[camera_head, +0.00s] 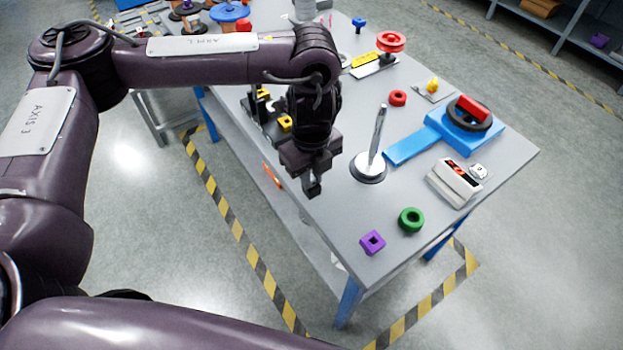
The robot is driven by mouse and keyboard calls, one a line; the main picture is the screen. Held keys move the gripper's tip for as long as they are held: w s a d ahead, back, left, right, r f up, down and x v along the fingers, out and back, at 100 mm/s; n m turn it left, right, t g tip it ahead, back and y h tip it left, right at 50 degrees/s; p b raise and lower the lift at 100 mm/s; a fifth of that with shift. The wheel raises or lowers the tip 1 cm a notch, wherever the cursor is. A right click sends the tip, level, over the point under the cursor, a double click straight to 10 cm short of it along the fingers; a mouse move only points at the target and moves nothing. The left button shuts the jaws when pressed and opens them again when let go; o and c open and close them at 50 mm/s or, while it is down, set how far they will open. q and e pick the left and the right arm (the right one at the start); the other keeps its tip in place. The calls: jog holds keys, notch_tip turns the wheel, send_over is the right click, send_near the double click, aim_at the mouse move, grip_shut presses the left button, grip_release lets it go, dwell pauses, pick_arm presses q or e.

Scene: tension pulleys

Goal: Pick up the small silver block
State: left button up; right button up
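My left gripper (313,188) hangs over the near left edge of the grey table, pointing down. Its fingers look together, and I see nothing between them. I cannot single out a small silver block with certainty. A small silver-white piece (479,171) lies at the right side of the table, beside a larger whitish block (454,184) with a dark and red top. Both are well to the right of my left gripper and apart from it. My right gripper is out of view.
A silver post on a round base (368,168) stands just right of my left gripper. A blue fixture (412,146) with a black wheel is beyond it. A green ring (411,220) and purple block (372,242) lie near the front corner. Black and yellow parts (284,123) lie behind the gripper.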

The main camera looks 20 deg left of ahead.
aim_at(312, 177)
pick_arm(q)
grip_shut()
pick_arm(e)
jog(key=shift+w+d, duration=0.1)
